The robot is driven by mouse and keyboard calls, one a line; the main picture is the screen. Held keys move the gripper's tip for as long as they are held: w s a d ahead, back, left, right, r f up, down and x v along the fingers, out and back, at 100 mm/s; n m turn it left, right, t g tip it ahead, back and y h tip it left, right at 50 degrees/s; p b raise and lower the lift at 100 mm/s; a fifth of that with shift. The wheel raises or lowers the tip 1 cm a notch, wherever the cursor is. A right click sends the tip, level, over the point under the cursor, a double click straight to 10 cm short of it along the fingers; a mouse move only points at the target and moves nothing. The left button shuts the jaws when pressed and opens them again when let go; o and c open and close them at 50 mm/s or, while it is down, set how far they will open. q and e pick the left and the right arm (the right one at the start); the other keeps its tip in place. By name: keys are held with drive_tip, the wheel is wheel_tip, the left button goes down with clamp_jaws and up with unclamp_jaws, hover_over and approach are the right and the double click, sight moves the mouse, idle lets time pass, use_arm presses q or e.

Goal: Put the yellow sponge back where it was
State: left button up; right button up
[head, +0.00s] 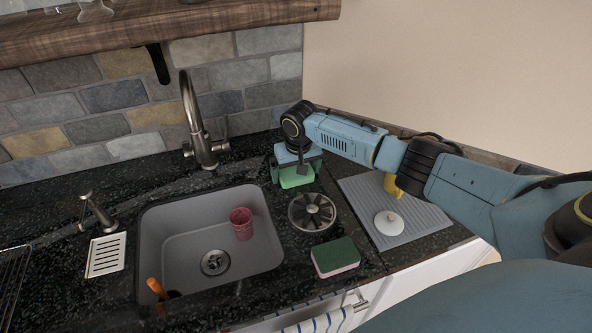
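My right gripper (297,172) points down at the back of the counter, right of the sink. A bright green block-like thing (294,180) shows directly at its fingers; I cannot tell whether the fingers are closed on it or only around it. No plainly yellow sponge shows. A sponge with a dark green top and pink side (335,257) lies flat on the counter in front, apart from the gripper. My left gripper is out of view.
A grey sink (165,245) holds a red cup (241,223). A round metal dish (312,212) stands between the gripper and the front sponge. A grey ribbed mat (425,219) bears a white lid-like thing (388,222) and a yellow thing (391,184) partly behind my arm. The faucet (193,120) rises behind the sink.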

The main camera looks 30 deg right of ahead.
sight(298, 176)
drive_tip(key=shift+s+r, duration=0.1)
drive_tip(key=shift+r, duration=0.45)
wheel_tip(298, 176, up, 11)
drive_tip(key=s, duration=0.1)
drive_tip(key=shift+s+a+p, duration=0.2)
drive_tip(key=shift+s+p, duration=0.15)
drive_tip(key=shift+p, duration=0.05)
